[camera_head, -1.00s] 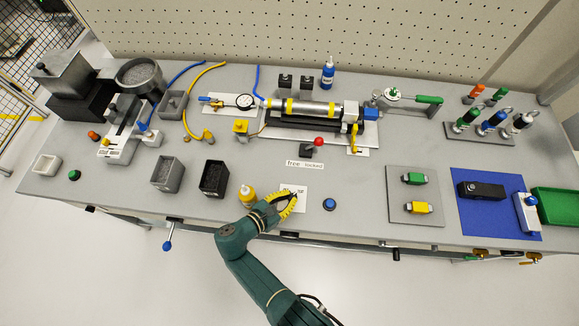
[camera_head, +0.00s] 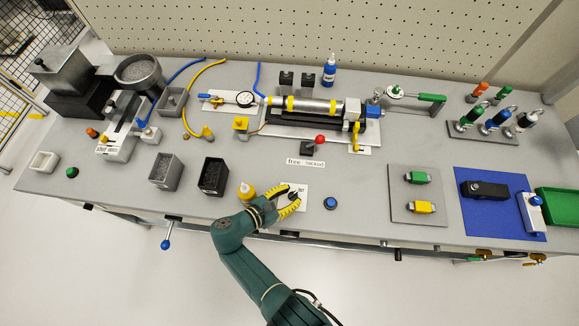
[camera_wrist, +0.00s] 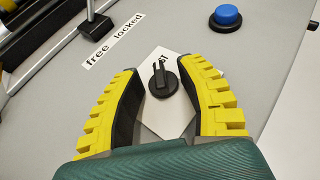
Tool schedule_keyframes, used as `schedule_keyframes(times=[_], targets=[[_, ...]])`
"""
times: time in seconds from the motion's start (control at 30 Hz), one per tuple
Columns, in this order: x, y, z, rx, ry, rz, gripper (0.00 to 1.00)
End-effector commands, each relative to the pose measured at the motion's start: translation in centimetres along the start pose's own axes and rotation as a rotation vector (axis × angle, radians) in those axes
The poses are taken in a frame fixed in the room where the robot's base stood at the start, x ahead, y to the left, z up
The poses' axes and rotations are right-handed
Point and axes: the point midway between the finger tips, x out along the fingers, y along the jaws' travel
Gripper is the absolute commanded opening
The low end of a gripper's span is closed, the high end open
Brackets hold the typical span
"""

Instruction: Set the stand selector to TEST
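The stand selector (camera_wrist: 163,80) is a round black knob with a raised bar, on a white label plate (camera_wrist: 172,119) on the bench top. It also shows in the head view (camera_head: 293,195). The letters "ST" show at the plate's upper edge in the wrist view; the rest of the lettering is hidden. My gripper (camera_wrist: 160,70) is open, its two yellow-ribbed, black-padded fingers standing on either side of the knob. In the wrist view there are gaps between the pads and the knob, so I see no contact.
A blue button (camera_head: 330,203) is right of the plate. A red-knobbed lever (camera_head: 319,140) and a "free locked" label (camera_head: 305,162) lie behind. A grey board (camera_head: 417,193) lies further right.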

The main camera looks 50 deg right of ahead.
Motion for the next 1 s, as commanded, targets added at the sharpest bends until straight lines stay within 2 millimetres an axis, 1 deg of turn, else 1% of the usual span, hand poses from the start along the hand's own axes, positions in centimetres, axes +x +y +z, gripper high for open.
schedule_keyframes(times=[0.17,0.27,0.37,0.5,0.6,0.7,0.83,1.0], targets=[[-0.2,0.0,0.0,0.0,0.0,0.002,0.38],[-1.2,0.1,0.0,0.001,0.0,0.005,0.38],[-3.3,0.1,-0.1,-0.001,0.001,0.006,0.38],[-7.0,0.1,0.0,0.0,0.001,0.008,0.38],[-9.3,0.1,0.0,-0.001,0.001,0.005,0.38],[-10.9,0.1,0.0,-0.001,0.001,0.003,0.38],[-11.9,0.0,0.0,0.0,0.0,0.0,0.38],[-12.1,0.0,0.0,0.0,0.0,0.0,0.38]])
